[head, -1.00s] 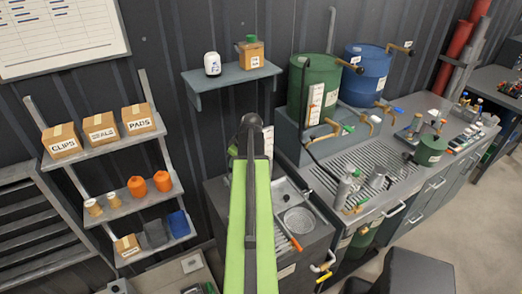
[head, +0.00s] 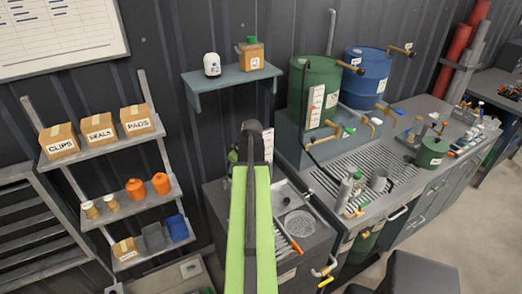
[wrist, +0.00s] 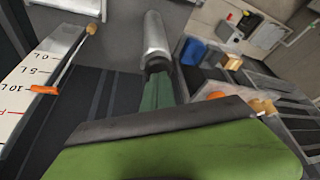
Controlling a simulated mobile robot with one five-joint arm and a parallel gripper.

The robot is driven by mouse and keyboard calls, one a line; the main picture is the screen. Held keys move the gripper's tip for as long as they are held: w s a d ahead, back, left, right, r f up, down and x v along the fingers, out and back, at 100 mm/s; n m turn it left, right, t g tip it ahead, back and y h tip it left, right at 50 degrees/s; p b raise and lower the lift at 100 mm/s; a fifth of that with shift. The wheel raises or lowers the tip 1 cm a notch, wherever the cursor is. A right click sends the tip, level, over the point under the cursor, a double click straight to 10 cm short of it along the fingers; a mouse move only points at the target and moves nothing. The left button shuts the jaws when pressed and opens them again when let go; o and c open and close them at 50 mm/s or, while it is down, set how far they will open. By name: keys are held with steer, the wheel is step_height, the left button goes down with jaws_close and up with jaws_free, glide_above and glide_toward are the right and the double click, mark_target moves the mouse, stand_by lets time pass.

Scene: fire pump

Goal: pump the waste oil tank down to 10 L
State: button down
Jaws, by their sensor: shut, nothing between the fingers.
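The waste oil tank seems to be the grey cabinet (head: 300,262) with a round mesh tray on top, in the middle of the head view. A white upright gauge (head: 268,144) stands behind it, partly hidden by my arm. In the wrist view a white scale (wrist: 30,80) reads 0 L, 5 L and 10 L, and an orange pointer (wrist: 44,90) sits close to the 10 L mark. A grey cylinder (wrist: 155,35) above a green part lies ahead; I cannot tell what it is. My gripper (head: 251,128) is shut and empty, near the gauge, its fingertips unclear.
A green drum (head: 313,82) and a blue drum (head: 366,75) with taps stand on the bench at the right. A shelf rack (head: 110,200) with labelled boxes and orange bottles is at the left. A small wall shelf (head: 232,78) hangs above. A dark seat-like block (head: 405,275) is in front.

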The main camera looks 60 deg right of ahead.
steer(key=shift+r+p, duration=2.65)
steer(key=shift+r, duration=0.25)
step_height(320, 180, up, 6)
steer(key=p, duration=0.6)
